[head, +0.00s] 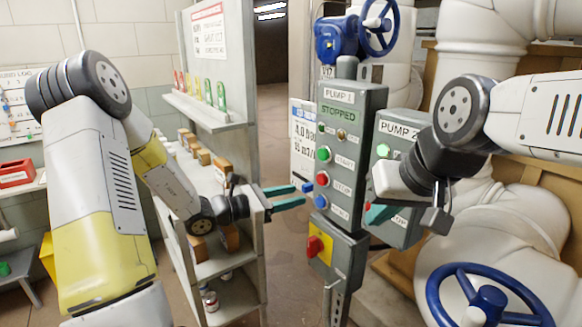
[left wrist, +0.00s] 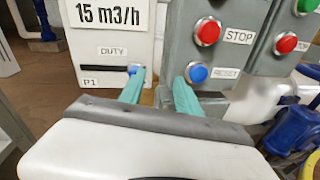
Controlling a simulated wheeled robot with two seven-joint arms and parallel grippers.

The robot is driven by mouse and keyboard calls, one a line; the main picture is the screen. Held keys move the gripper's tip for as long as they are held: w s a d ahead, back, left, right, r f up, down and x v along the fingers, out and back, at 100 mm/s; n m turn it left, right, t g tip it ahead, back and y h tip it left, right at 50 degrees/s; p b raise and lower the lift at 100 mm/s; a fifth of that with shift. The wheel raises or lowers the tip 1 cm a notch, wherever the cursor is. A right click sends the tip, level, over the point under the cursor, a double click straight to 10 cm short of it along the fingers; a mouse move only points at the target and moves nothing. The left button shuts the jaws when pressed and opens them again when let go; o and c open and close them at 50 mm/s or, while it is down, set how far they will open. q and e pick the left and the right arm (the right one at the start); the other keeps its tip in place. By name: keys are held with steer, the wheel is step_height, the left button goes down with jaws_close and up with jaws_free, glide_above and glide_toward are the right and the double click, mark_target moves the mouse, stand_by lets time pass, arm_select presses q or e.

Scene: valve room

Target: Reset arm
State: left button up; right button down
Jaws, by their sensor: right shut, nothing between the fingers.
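The grey PUMP 1 panel (head: 345,130) stands in the middle of the head view and its display reads STOPPED. It has a green button (head: 323,153), a red STOP button (head: 322,178) and a blue RESET button (head: 321,201). The RESET button (left wrist: 196,73) shows in the left wrist view, just beyond the right finger. My left gripper (head: 299,194) is open and empty, left of the panel, its teal fingers pointing at it. Whether a finger touches the panel I cannot tell. My right gripper (head: 378,213) is shut, mostly hidden behind its wrist, in front of the PUMP 2 panel.
The PUMP 2 panel (head: 397,150) stands to the right. A white duty board (head: 303,130) with a blue knob (left wrist: 136,69) is behind the left fingers. A yellow switch plate with red handle (head: 318,246) sits below PUMP 1. A shelf unit (head: 225,180) stands left; a blue handwheel (head: 488,297) front right.

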arm_select(q)
steer(key=s+d+r+m+g+y, duration=0.1)
steer(key=s+r+m+g+y, duration=0.2)
steer(key=s+m, duration=0.45)
steer(key=s+d+r+m+g+y, duration=0.1)
steer(key=s+r+m+g+y, duration=0.1)
steer(key=s+m+g, duration=0.5)
steer(key=s+a+r+m+t+y, duration=0.3)
steer(key=s+a+m+t+y, duration=0.1)
steer(key=a, duration=0.3)
steer(key=s+a+r+m+t+y, duration=0.3)
steer(key=s+a, duration=0.3)
steer(key=a, duration=0.2)
steer(key=shift+s+r+m+t+y, duration=0.15)
steer(key=shift+m+t+y, duration=0.35)
steer(key=shift+m+y, duration=0.15)
